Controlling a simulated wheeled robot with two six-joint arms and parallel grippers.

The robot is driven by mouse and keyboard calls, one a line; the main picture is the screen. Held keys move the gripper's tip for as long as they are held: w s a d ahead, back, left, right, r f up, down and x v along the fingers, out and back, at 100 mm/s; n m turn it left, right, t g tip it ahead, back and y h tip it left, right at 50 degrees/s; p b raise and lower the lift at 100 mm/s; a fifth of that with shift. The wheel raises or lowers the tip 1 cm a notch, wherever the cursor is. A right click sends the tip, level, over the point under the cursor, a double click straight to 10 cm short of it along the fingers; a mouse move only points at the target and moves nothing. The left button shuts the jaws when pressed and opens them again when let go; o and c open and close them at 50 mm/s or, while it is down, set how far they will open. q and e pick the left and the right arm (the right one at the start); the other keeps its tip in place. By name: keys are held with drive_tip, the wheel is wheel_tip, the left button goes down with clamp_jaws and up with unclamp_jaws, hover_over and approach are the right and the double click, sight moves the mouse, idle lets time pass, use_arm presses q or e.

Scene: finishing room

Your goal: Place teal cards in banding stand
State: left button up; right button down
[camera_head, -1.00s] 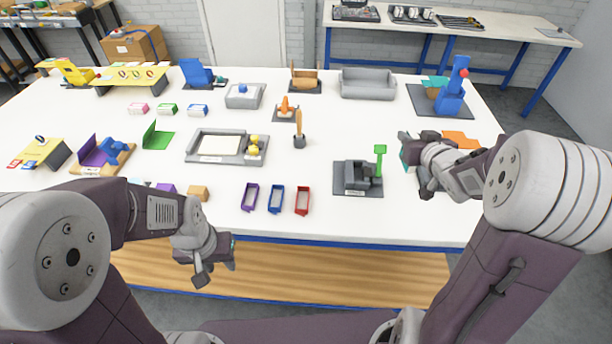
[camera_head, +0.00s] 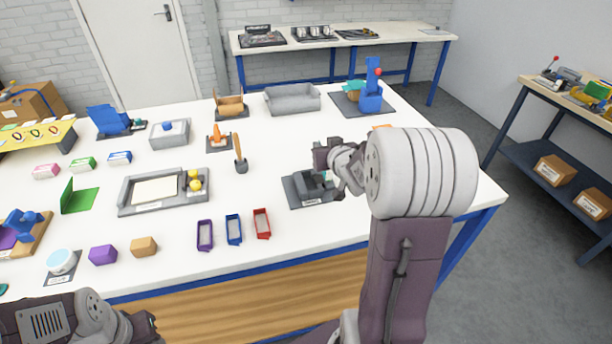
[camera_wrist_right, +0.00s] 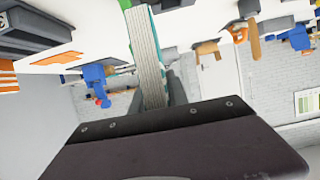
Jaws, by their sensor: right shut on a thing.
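A thick stack of cards with pale edges and a teal face (camera_wrist_right: 145,45) is in my right gripper (camera_wrist_right: 155,88) in the right wrist view. The gripper is shut on the stack, which sticks out beyond the fingers. In the head view my right gripper (camera_head: 328,157) is above or just behind a dark grey stand with a label (camera_head: 305,190), likely the banding stand; whether they touch is unclear.
Purple (camera_head: 205,235), blue (camera_head: 234,229) and red (camera_head: 262,223) small trays stand left of the stand. A blue device (camera_head: 371,95) stands at the back right.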

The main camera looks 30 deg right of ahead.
drive_tip(key=w+a+f, duration=0.1)
drive_tip(key=f, duration=0.1)
drive_tip(key=w+a+f+b, duration=0.1)
drive_tip(key=f, duration=0.1)
drive_tip(key=w+a+f, duration=0.1)
drive_tip(key=f, duration=0.1)
drive_tip(key=shift+a+f, duration=0.1)
drive_tip(key=shift+f, duration=0.25)
drive_tip(key=shift+w+f, duration=0.1)
drive_tip(key=shift+w, duration=0.05)
drive_tip(key=shift+f+b, duration=0.2)
drive_tip(key=shift+b, duration=0.2)
drive_tip(key=c, duration=1.3)
unclamp_jaws()
use_arm(q)
wheel_tip(320, 180, down, 2)
drive_tip(key=shift+d+f, duration=0.1)
drive_tip(key=shift+f, duration=0.05)
